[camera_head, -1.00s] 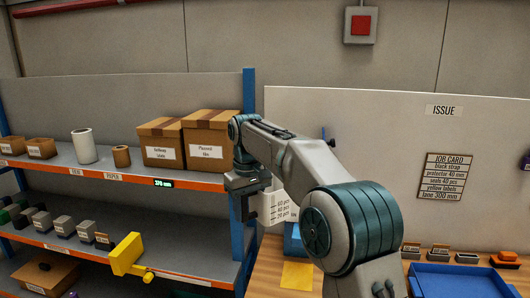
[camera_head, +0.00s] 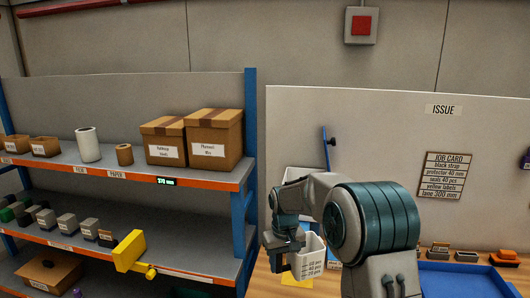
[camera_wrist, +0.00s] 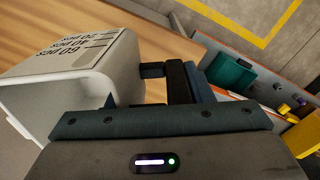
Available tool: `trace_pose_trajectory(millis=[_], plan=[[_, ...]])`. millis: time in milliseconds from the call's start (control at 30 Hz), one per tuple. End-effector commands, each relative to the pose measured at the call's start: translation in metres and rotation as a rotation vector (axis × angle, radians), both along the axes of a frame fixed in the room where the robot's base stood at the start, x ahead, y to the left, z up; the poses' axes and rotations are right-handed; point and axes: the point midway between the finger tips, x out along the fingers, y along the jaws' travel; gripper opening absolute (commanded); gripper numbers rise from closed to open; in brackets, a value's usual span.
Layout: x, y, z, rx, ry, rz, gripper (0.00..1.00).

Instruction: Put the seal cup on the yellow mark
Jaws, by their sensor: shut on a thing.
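The seal cup (camera_head: 309,258) is a white, open-topped cup with piece-count markings on its side. My gripper (camera_head: 289,244) is shut on it and holds it over the wooden bench. In the wrist view the cup (camera_wrist: 75,75) fills the left side, its wall at the dark gripper fingers (camera_wrist: 160,82). The yellow mark (camera_head: 297,282) is a flat yellow patch on the bench. In the head view it shows just below the cup, which hides part of it. I cannot tell the gap between the cup's base and the bench.
A blue tray (camera_head: 455,281) lies on the bench to the right, with small blocks behind it. The shelf rack's blue post (camera_head: 251,150) rises left of the bench.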

Motion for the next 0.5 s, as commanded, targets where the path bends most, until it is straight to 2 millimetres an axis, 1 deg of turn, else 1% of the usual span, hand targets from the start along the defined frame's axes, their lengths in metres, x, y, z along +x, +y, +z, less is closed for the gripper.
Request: trace_pose_trajectory(millis=[33,100,200,300,500], plan=[[-0.009,-0.014,-0.021,-0.002,0.009,-0.035,0.00],[-0.021,-0.030,-0.048,-0.001,0.009,-0.084,0.00],[-0.040,-0.051,-0.081,0.001,0.007,-0.149,0.00],[-0.059,-0.068,-0.106,0.002,0.006,-0.206,0.00],[-0.096,-0.093,-0.143,0.006,0.004,-0.297,0.00]])
